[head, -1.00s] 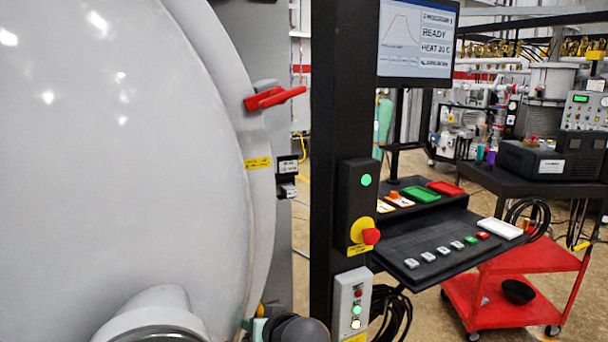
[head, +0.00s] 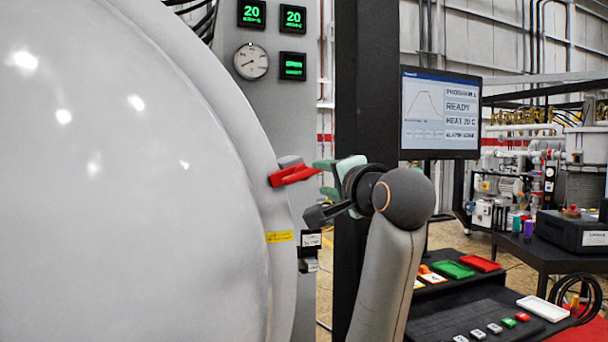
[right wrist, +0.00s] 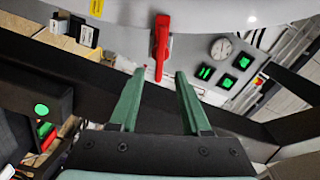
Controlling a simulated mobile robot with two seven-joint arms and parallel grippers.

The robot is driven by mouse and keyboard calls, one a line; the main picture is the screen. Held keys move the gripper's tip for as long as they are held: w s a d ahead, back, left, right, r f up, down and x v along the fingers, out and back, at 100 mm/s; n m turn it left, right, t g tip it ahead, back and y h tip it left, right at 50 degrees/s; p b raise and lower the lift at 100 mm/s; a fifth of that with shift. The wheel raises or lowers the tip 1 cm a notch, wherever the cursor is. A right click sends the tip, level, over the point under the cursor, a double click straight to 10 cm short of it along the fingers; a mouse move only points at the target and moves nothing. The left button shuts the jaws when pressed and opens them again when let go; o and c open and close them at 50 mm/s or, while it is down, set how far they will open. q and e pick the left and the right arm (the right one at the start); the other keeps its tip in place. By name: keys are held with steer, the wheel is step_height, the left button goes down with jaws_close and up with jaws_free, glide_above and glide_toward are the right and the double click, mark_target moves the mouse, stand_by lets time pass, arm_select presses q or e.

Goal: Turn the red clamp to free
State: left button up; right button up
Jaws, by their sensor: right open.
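The red clamp (head: 293,175) sits on the rim of the big pale round furnace door (head: 130,180). Its red handle sticks out to the right in the head view. My right gripper (head: 325,178) is just right of the handle's end, with green fingers pointing at it. In the right wrist view the clamp (right wrist: 161,45) stands beyond and between the tips of the two open green fingers (right wrist: 160,85). The fingers appear apart from the handle, and nothing is between them. My left gripper is out of view.
A dark post (head: 362,100) stands right behind my right arm. A monitor (head: 440,113) and a black console (head: 465,315) with trays are further right. A gauge (head: 251,61) and green displays are above the clamp. A yellow label (head: 280,237) is below it.

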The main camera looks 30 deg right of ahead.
mark_target(309, 173)
steer(key=p+x, duration=0.3)
steer(key=x, duration=0.8)
steer(key=shift+r, duration=0.15)
steer(key=shift+w+d+p, duration=0.1)
steer(key=shift+w+p, duration=0.25)
steer(key=shift+w, duration=0.35)
jaws_close()
